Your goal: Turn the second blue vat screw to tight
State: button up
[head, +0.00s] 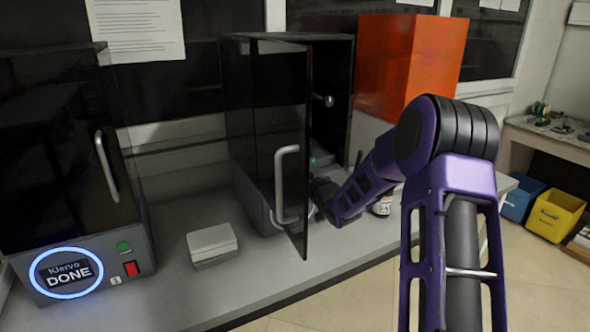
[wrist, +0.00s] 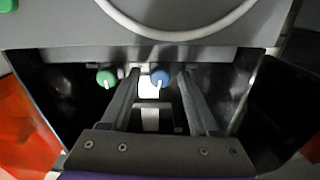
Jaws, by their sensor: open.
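In the wrist view a blue screw (wrist: 159,76) with a pale pointer mark shows between the fingertips of my gripper (wrist: 157,74). The fingers are open, one on each side of it; I cannot tell how near they are in depth. The mark points roughly downward. A green knob (wrist: 106,78) sits to the left, outside the fingers. In the head view my arm reaches into the middle black machine (head: 262,130), past its open glass door (head: 282,140).
The open door with its handle (head: 281,185) stands close to my arm. A second black machine (head: 75,150), marked DONE, is at the left. A pale box (head: 212,243) lies on the bench (head: 180,290) between them. An orange box (head: 412,65) stands at the back right.

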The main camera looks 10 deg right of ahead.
jog(key=shift+w, duration=0.1)
grip_shut()
dwell(0.3)
